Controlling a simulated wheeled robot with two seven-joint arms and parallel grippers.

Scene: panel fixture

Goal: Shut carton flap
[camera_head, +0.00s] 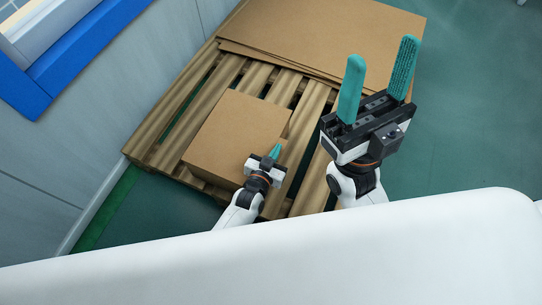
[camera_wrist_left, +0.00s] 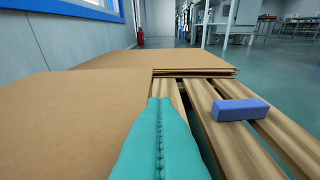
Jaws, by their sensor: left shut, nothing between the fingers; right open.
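The brown carton (camera_head: 232,132) sits on the wooden pallet, and its top looks flat, with no raised flap visible. Its top also fills the left of the left wrist view (camera_wrist_left: 65,125). My left gripper (camera_head: 277,151) is shut and empty at the carton's near right corner. In the left wrist view its teal fingers (camera_wrist_left: 160,115) are together beside the carton's right edge; I cannot tell if they touch it. My right gripper (camera_head: 381,50) is open and empty, to the right of the carton, with its teal fingers wide apart. The carton's near right corner is partly hidden by my left gripper.
Flat cardboard sheets (camera_head: 320,35) lie stacked on the far part of the pallet (camera_head: 160,130). A blue block (camera_wrist_left: 240,109) lies on the slats right of my left gripper. A grey wall (camera_head: 50,170) stands at left; green floor (camera_head: 470,120) is clear at right.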

